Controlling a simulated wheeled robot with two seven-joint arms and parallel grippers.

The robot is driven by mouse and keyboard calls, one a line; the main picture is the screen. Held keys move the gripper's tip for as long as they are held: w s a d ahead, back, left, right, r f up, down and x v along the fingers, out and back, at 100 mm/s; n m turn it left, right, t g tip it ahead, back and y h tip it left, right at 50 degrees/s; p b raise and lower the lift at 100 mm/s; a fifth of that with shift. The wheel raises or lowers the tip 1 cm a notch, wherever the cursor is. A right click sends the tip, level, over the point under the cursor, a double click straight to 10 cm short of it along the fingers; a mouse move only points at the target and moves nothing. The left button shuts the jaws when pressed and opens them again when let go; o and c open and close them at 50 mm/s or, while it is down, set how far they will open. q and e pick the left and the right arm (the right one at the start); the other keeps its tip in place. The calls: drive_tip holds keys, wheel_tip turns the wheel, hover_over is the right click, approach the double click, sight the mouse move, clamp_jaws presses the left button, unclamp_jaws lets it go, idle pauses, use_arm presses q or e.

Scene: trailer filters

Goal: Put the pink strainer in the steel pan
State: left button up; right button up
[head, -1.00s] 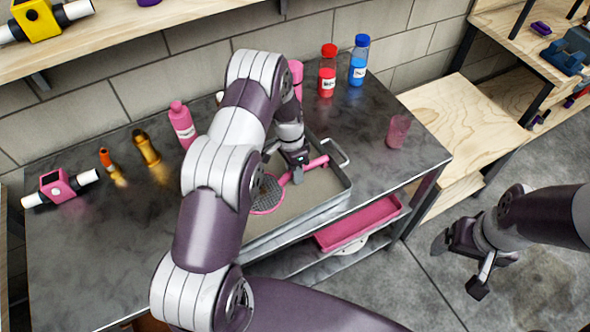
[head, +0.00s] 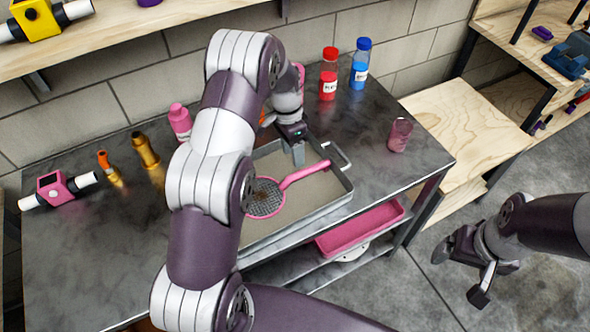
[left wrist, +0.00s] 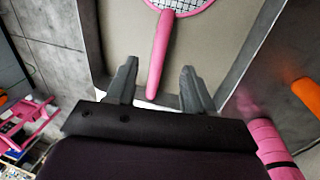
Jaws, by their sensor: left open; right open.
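The pink strainer (head: 268,196) lies in the steel pan (head: 341,203) on the dark table, its round mesh head toward the near left and its handle (head: 305,174) pointing to the far right. In the left wrist view the strainer's handle (left wrist: 159,55) runs down from the mesh between the two fingers. My left gripper (head: 297,157) is open and empty above the pan, apart from the handle in the head view; it also shows in the left wrist view (left wrist: 160,88). My right gripper (head: 460,268) is open and empty over the floor at the right. My left arm hides part of the pan's left side.
A red-capped bottle (head: 328,75), a blue-capped bottle (head: 360,64) and a pink cup (head: 400,134) stand on the table. A pink bottle (head: 180,122) and brass fittings (head: 145,150) stand left of my arm. A pink tray (head: 360,228) sits on the shelf below.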

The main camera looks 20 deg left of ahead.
use_arm(q)
drive_tip(key=s+d+r+n, duration=0.2)
drive_tip(key=s+r, duration=0.2)
drive_tip(key=r, duration=0.3)
drive_tip(key=s+d+r+n+t+y, duration=0.1)
drive_tip(key=s+n, duration=0.4)
drive_tip(key=s, duration=1.1)
wheel_tip(320, 180, up, 2)
drive_tip(key=shift+d+r+n+t+y, duration=0.1)
drive_tip(key=shift+d+n+t+y, duration=0.25)
drive_tip(key=shift+d+t, duration=0.55)
use_arm(e)
drive_tip(key=shift+f, duration=0.25)
use_arm(q)
drive_tip(key=shift+s, duration=0.1)
use_arm(e)
drive_tip(key=shift+w, duration=0.1)
